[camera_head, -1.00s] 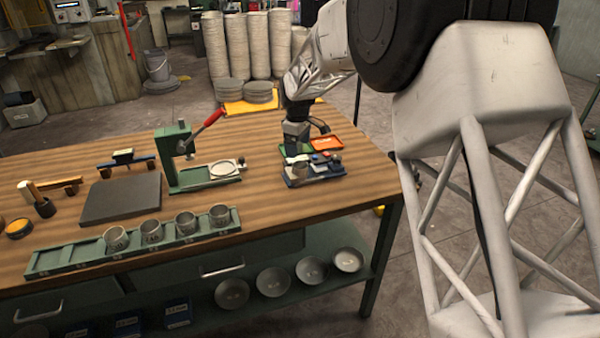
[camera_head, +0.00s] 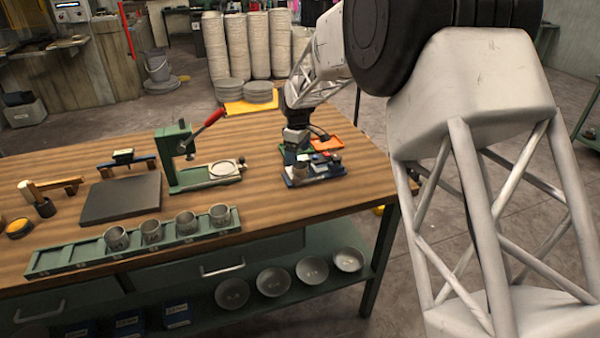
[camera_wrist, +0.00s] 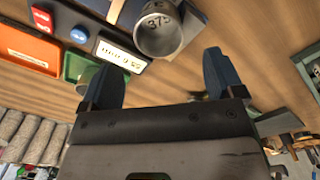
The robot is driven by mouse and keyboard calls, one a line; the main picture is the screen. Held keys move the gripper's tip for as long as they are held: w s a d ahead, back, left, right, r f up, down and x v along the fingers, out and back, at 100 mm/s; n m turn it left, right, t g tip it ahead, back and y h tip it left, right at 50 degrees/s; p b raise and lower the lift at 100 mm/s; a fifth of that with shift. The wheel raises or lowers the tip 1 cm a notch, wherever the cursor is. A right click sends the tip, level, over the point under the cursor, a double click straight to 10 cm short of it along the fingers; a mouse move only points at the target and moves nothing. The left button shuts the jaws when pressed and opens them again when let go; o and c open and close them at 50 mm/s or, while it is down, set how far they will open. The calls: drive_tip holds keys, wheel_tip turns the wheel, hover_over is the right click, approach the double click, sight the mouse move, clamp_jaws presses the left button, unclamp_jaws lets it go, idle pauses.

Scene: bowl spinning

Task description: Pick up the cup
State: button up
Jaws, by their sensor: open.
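In the head view the same cup (camera_head: 301,169) is small and partly hard to make out beside my gripper (camera_head: 291,158). In the wrist view my gripper (camera_wrist: 158,68) is open, with its two dark blue fingers apart and nothing between them. More grey cups (camera_head: 151,231) stand in a green rack (camera_head: 75,260) at the table's front left.
Orange tray (camera_wrist: 30,46) and green tray (camera_wrist: 75,68) lie near the cup. A green press (camera_head: 185,160) with a red lever and a dark slab (camera_head: 122,198) stand to the left. Bare wooden tabletop (camera_head: 290,212) lies in front. Bowls (camera_head: 273,281) sit on the lower shelf.

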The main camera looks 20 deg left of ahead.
drive_tip(key=shift+w+f, duration=0.1)
drive_tip(key=shift+f, duration=2.5)
drive_tip(key=c, duration=1)
drive_tip(key=shift+r, duration=0.15)
drive_tip(key=shift+r, duration=1.55)
drive_tip(key=shift+s+d+r, duration=0.15)
drive_tip(key=shift+s+d, duration=0.1)
drive_tip(key=shift+s, duration=0.05)
drive_tip(key=s+d+r, duration=0.1)
drive_tip(key=s+d, duration=0.8)
drive_tip(key=s, duration=0.3)
drive_tip(key=shift+d+r, duration=0.15)
